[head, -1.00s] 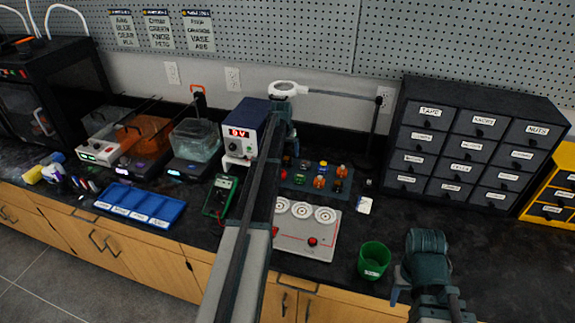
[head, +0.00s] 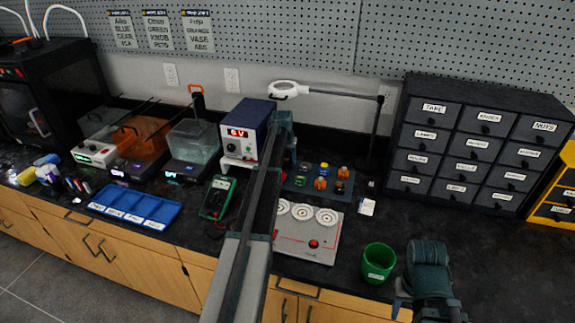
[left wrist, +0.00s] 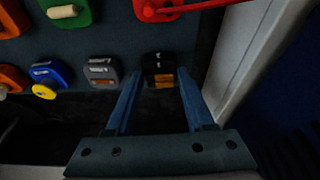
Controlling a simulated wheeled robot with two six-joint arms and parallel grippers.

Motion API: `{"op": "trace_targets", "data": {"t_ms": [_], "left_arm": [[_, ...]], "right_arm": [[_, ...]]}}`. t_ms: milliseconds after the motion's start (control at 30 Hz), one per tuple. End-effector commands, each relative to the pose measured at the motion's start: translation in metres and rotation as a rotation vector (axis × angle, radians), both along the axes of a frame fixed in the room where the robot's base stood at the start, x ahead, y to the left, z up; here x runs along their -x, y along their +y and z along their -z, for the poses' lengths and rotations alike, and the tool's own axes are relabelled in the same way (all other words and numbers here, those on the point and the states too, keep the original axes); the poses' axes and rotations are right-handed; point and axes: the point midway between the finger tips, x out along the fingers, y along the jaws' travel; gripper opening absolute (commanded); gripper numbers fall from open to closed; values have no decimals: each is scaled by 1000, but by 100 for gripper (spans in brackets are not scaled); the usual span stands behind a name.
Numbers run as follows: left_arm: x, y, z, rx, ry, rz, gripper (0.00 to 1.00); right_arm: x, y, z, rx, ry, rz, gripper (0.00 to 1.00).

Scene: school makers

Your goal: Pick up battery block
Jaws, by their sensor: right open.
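A black block with a copper-orange band (left wrist: 160,80), which looks like the battery block, sits at the end of a row on a dark panel in the left wrist view. My left gripper (left wrist: 159,74) is open, with its two blue fingers reaching to either side of this block. I cannot tell whether they touch it. My right gripper (head: 402,297) is open and empty near the front edge, right of the green cup.
Other coloured blocks, such as a grey one (left wrist: 101,72) and a blue one (left wrist: 50,74), stand beside it. A power supply (head: 247,132), a magnifier lamp (head: 288,89) and a grey board with dials (head: 312,243) surround the left arm. A green cup (head: 378,262) stands near the front edge.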

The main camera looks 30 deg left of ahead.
Motion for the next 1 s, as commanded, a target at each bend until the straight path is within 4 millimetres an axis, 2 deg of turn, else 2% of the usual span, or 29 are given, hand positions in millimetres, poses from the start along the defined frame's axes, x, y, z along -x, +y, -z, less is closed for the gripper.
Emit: {"op": "trace_targets", "data": {"t_ms": [33, 200, 233, 667, 1000], "left_arm": [[0, 0, 0, 0, 0, 0, 32], [0, 0, 0, 0, 0, 0, 2], [0, 0, 0, 0, 0, 0, 0], [0, 0, -3, 0, 0, 0, 0], [0, 0, -26, 0, 0, 0, 0]], "right_arm": [[0, 0, 0, 0, 0, 0, 50], [0, 0, 0, 0, 0, 0, 50], [0, 0, 0, 0, 0, 0, 50], [0, 0, -4, 0, 0, 0, 50], [0, 0, -26, 0, 0, 0, 50]]}}
